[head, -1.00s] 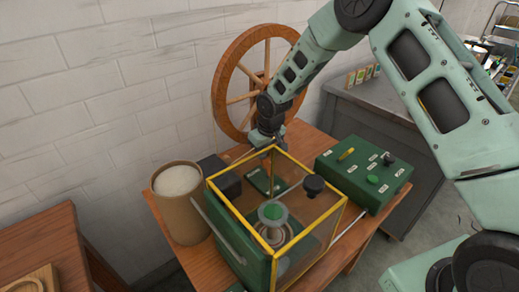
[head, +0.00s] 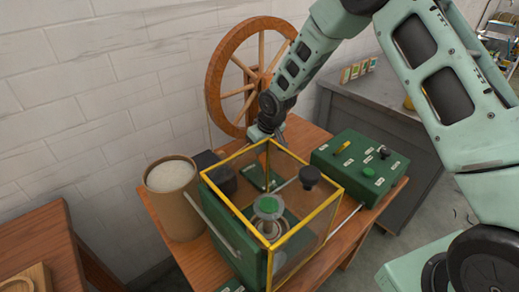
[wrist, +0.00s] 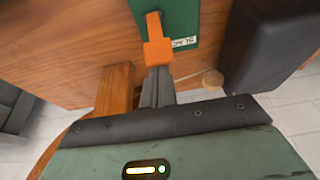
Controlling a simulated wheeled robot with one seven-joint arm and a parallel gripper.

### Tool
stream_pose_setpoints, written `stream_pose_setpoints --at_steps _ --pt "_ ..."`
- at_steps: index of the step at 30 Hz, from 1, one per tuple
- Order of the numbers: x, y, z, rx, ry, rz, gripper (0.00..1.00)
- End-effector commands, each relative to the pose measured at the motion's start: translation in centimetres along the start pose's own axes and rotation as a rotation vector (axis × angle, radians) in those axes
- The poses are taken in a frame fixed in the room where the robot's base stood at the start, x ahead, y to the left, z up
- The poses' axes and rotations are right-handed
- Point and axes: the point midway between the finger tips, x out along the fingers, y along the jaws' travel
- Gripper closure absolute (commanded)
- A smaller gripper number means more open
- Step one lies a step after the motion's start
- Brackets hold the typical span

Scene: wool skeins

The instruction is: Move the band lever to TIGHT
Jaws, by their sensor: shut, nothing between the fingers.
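In the wrist view, an orange lever (wrist: 157,45) stands on a green plate (wrist: 183,18). A small white label beside it is partly hidden and I cannot read it surely. My gripper (wrist: 155,78) is shut and empty, its fingertips right at the lever's near end. I cannot tell whether they touch. In the head view, my gripper (head: 268,136) is low behind the yellow-framed guard (head: 305,222), near the spinning wheel. A green plate (head: 262,178) shows through the guard there. The lever cannot be made out in that view.
The spinning wheel (head: 212,85) stands close behind my gripper. A dark box (head: 222,180) and a tan canister (head: 172,205) are at the left. The guard is close in front.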

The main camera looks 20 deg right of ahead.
Motion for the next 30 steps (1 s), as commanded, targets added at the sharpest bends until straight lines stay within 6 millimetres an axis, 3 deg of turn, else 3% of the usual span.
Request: stream_pose_setpoints --at_steps 19,21,30 --pt "-1.0 0.1 4.0 0.002 0.507 0.001 1.0" --pt "-1.8 0.0 3.5 0.0 0.507 0.0 1.0" --pt "-1.6 0.0 3.2 0.0 0.505 0.0 1.0"
